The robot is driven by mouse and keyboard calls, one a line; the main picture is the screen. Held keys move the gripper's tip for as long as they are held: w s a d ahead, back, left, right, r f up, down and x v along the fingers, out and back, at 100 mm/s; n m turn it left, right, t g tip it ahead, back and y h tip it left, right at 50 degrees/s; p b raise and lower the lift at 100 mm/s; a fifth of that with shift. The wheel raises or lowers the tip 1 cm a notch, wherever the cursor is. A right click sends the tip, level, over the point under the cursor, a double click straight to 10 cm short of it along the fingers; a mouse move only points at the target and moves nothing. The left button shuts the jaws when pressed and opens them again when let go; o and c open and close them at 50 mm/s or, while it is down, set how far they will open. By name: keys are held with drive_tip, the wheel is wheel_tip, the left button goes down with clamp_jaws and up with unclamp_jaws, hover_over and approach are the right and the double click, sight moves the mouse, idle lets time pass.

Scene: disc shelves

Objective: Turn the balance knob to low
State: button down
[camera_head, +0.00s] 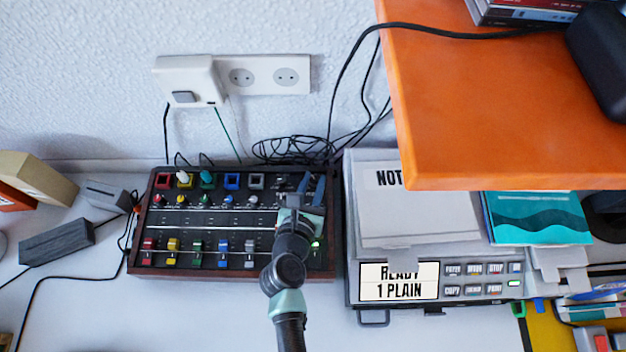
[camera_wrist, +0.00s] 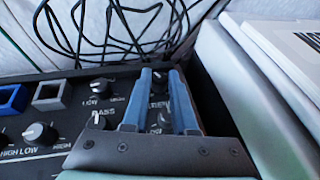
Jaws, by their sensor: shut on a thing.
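The dark mixer panel (camera_head: 215,212) with a wooden rim lies on the desk. My gripper (camera_head: 311,184) reaches over its upper right corner. In the wrist view, my blue fingers (camera_wrist: 162,78) are closed around a small dark knob (camera_wrist: 160,77) at the panel's far right edge. Its label is hidden by the fingers, so I cannot read its name or setting. A black knob (camera_wrist: 103,88) marked low and high stands to its left. The word BASS shows below that one, and part of a word starting TRE shows beside the fingers. My gripper body covers the panel below.
The panel carries several coloured buttons and sliders. A grey machine (camera_head: 400,275) with a display reading READY 1 PLAIN stands close on the right. An orange shelf (camera_head: 480,110) overhangs at upper right. Loose black cables (camera_wrist: 110,35) lie behind the panel.

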drive_tip(key=shift+d+r+n+y+p, duration=0.15)
drive_tip(key=shift+r+n+y+p, duration=0.3)
drive_tip(key=shift+p, duration=0.8)
drive_tip(key=shift+f+n+y+p, duration=0.1)
drive_tip(key=shift+n+y+p, duration=0.4)
drive_tip(key=shift+p, duration=0.75)
drive_tip(key=shift+f+n+y+p, duration=0.3)
drive_tip(key=shift+n+y+p, duration=0.15)
drive_tip(key=shift+y+p, duration=0.35)
drive_tip(key=c, duration=1)
unclamp_jaws()
drive_tip(key=shift+s, duration=0.1)
drive_tip(key=p+v, duration=0.1)
drive_tip(key=v, duration=1.2)
drive_tip(key=shift+f+p, duration=0.2)
drive_tip(key=shift+p, duration=0.15)
